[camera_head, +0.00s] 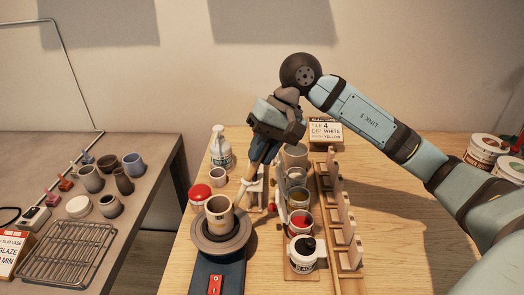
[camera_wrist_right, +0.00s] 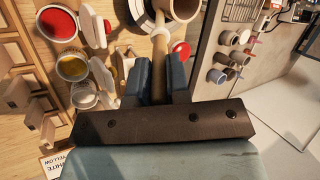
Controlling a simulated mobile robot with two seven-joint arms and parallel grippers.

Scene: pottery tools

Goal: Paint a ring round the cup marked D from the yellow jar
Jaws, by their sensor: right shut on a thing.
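A tan cup (camera_head: 219,217) stands upright on a round grey wheel (camera_head: 240,238); I cannot read a letter on it. It also shows at the top of the wrist view (camera_wrist_right: 185,8). My right gripper (camera_head: 265,150) is shut on a wooden-handled brush (camera_wrist_right: 159,52), above and to the right of the cup. The brush (camera_head: 247,184) slants down left, its lower end close to the cup's right rim; I cannot tell whether they touch. The yellow jar (camera_wrist_right: 72,67) is open, and it stands behind the red jar in the head view (camera_head: 298,197). My left gripper is not in view.
An open red jar (camera_head: 301,221) and a black one (camera_head: 304,248) stand in the row, beside a wooden rack (camera_head: 345,235). A grey table (camera_head: 140,220) holds several cups and a wire rack (camera_head: 67,252).

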